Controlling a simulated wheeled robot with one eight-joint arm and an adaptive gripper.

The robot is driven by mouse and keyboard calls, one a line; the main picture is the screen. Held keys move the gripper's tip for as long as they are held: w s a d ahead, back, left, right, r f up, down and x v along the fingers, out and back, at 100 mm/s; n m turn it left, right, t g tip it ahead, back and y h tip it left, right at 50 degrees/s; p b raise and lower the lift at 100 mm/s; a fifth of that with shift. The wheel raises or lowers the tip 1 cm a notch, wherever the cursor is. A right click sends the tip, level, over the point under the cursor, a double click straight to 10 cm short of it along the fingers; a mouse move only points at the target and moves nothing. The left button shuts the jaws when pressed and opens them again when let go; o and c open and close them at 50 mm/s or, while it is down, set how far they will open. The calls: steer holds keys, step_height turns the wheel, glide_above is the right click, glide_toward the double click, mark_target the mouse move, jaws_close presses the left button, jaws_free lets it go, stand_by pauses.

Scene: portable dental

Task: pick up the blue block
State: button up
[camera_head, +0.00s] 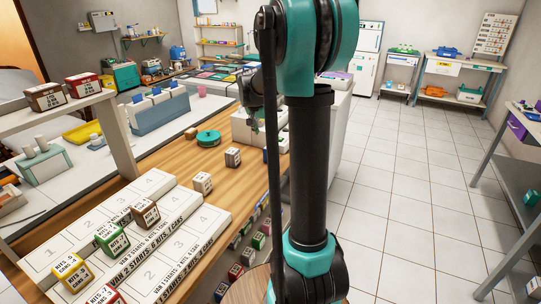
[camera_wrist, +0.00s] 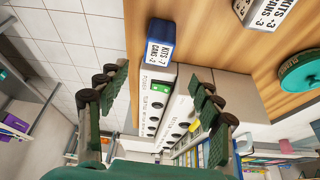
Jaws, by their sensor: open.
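The blue block (camera_wrist: 161,42) has a white label lettered in black and sits at the edge of the wooden counter (camera_wrist: 216,45) in the wrist view. My gripper (camera_wrist: 158,82) is open, with its dark fingers spread to either side. No block is between the fingers. The block lies above the gap between the fingertips in the picture, apart from them. In the head view my gripper (camera_head: 254,118) hangs over the counter's far part, partly behind my arm. I cannot make out the blue block clearly there.
A brown block (camera_head: 233,157), a white block (camera_head: 202,183) and a green disc (camera_head: 208,138) stand on the counter. White numbered trays (camera_head: 165,285) hold green (camera_head: 113,238), yellow (camera_head: 72,272) and other blocks. Tiled floor is clear at right.

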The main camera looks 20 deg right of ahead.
mark_target(270, 148)
steer(key=x, duration=0.5)
steer(key=shift+d+f, duration=0.15)
steer(key=shift+f, duration=0.15)
steer(key=shift+s+a+x, duration=0.1)
steer(key=shift+s+x, duration=0.05)
steer(key=shift+x, duration=1.3)
steer(key=shift+s+a+x, duration=0.1)
steer(key=shift+x, duration=1.35)
steer(key=shift+f, duration=0.1)
steer(key=c, duration=1.3)
